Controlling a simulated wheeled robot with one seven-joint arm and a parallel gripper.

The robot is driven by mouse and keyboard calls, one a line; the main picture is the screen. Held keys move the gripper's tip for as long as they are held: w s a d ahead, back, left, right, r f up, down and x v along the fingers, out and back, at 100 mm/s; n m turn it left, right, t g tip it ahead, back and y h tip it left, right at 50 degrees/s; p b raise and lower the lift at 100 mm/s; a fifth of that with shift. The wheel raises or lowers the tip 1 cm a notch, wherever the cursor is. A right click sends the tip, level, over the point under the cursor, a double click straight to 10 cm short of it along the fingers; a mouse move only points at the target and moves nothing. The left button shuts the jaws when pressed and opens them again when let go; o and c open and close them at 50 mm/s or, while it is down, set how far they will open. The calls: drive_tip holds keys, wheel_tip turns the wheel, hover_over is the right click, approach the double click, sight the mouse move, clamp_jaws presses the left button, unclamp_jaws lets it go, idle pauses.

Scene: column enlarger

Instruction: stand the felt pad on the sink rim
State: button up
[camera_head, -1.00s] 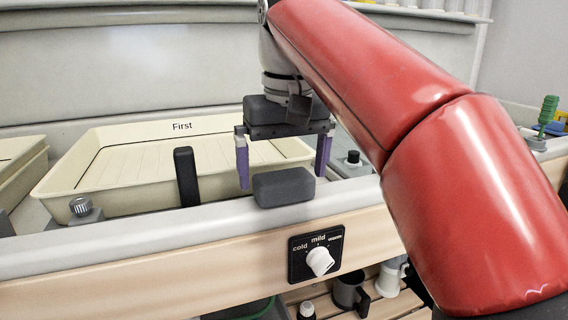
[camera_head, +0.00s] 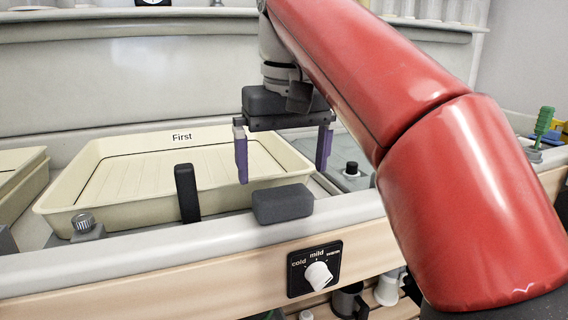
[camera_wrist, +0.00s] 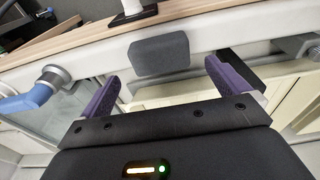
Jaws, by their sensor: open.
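The felt pad (camera_head: 283,204) is a dark grey rounded block. It rests on the pale sink rim (camera_head: 130,247), and it also shows in the wrist view (camera_wrist: 159,54), ahead of and between the fingers. I cannot tell for certain whether it lies on its broad side or an edge. My gripper (camera_head: 283,160) has purple fingers and is open and empty. It hangs above and slightly behind the pad, apart from it. In the wrist view my gripper (camera_wrist: 160,85) has one finger to each side of the pad, with clear space between.
A cream tray labelled "First" (camera_head: 60,205) sits in the sink behind the rim. A black upright post (camera_head: 187,193) stands left of the pad. A dial panel (camera_head: 314,269) is on the wooden front below. A grey knob (camera_head: 84,223) sits further left.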

drive_tip(key=shift+s+r, duration=0.1)
drive_tip(key=shift+r, duration=0.75)
